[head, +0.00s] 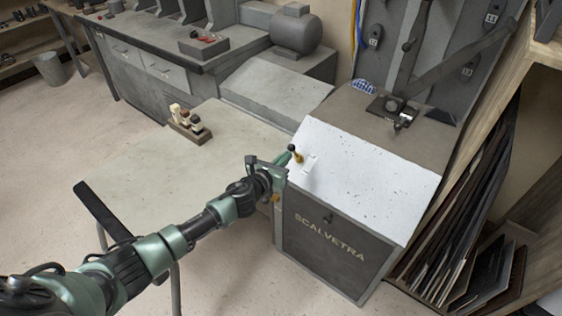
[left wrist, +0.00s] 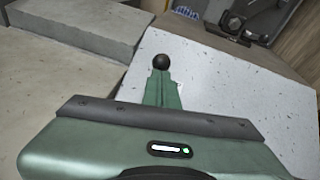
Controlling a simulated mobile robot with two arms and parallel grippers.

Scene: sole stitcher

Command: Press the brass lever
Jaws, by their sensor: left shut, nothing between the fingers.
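The brass lever (head: 298,157) stands on the white sloped panel of the machine marked SCALVETRA, beside a small white plate. It has a dark ball knob at its top. My left gripper (head: 289,154) is shut and empty, with its fingertips right at the lever, by the knob. In the left wrist view the black knob (left wrist: 161,61) shows just beyond the green fingertips (left wrist: 161,78), which hide the lever's shaft. I cannot tell whether the fingers touch it. My right gripper is not in view.
A pale table (head: 140,160) left of the machine bears a small wooden stand (head: 187,122) with objects. A workbench with a red-topped tray (head: 204,43) and a grey motor (head: 296,32) stand behind. A rack of dark sheets (head: 470,220) is close on the machine's right.

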